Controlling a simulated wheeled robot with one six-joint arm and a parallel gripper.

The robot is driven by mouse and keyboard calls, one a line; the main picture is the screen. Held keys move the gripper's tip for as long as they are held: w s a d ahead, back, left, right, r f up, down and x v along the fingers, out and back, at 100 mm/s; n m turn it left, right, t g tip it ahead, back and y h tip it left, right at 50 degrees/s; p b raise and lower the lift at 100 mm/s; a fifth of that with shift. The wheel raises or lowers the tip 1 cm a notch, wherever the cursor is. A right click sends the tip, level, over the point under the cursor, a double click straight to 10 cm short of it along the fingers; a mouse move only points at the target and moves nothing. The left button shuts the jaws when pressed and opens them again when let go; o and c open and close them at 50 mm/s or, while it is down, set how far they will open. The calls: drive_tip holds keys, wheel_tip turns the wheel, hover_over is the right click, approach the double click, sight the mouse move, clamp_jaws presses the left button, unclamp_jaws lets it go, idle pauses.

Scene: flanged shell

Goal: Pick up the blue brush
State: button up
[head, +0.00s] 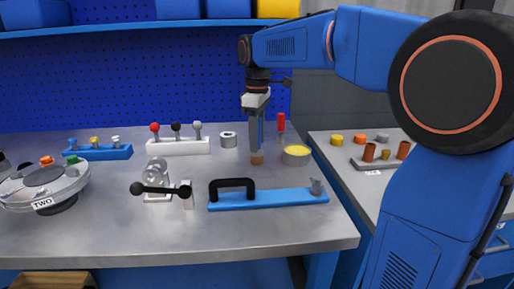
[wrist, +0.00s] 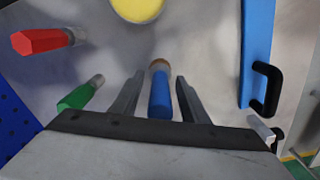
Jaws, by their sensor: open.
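The blue brush (wrist: 160,95) has a blue handle and a tan end. In the head view its tan end (head: 257,158) is down at the grey bench top and it looks upright. My gripper (head: 256,145) points down over the bench around the brush. In the wrist view my gripper (wrist: 160,80) is open, with one finger on each side of the blue handle and gaps visible between. In the head view the fingers hide much of the handle.
A red-handled tool (wrist: 42,40) and a green-handled tool (wrist: 80,95) stand close by. A yellow-topped round tin (head: 296,155) is just right of the brush. A blue bar with a black handle (head: 268,199) lies in front. A grey ring (head: 228,140) sits to the left.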

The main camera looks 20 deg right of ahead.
clamp_jaws()
